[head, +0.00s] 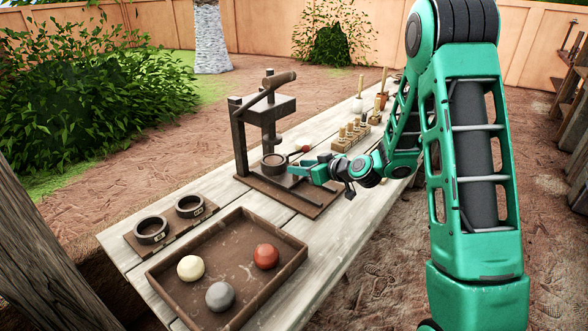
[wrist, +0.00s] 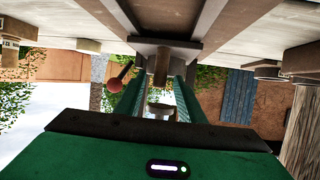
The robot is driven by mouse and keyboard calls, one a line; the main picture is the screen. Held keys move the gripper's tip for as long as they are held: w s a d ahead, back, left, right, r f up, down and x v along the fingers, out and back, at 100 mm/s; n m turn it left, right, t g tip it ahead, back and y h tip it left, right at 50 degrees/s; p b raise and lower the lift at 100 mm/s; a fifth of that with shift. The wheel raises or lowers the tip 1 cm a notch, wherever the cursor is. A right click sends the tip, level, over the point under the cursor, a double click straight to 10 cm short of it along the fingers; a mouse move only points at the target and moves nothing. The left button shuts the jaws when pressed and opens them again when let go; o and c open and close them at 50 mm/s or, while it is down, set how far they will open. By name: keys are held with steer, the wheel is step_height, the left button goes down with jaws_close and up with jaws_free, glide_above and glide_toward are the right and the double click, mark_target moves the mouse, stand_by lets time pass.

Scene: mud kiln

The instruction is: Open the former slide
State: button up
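The former (head: 265,108) is a dark wooden press standing on a board on the bench, with a long lever on top. A round dark cup (head: 274,162) sits low under its ram; I cannot tell which part is the slide. A small red knob (head: 304,149) on a dark rod is just behind my gripper (head: 296,170), and also shows left of the fingers in the wrist view (wrist: 115,84). My gripper is close to the right of the cup, its fingers apart. In the wrist view a dark post shows between the green fingers (wrist: 160,85); contact is unclear.
A brown tray (head: 290,240) with cream, grey and red balls is in front. Two dark rings (head: 151,230) lie on a small board at left. A wooden rack (head: 352,135) of pegs and several tools stand behind on the bench.

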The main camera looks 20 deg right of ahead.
mark_target(281, 164)
steer(key=shift+x, duration=1.4)
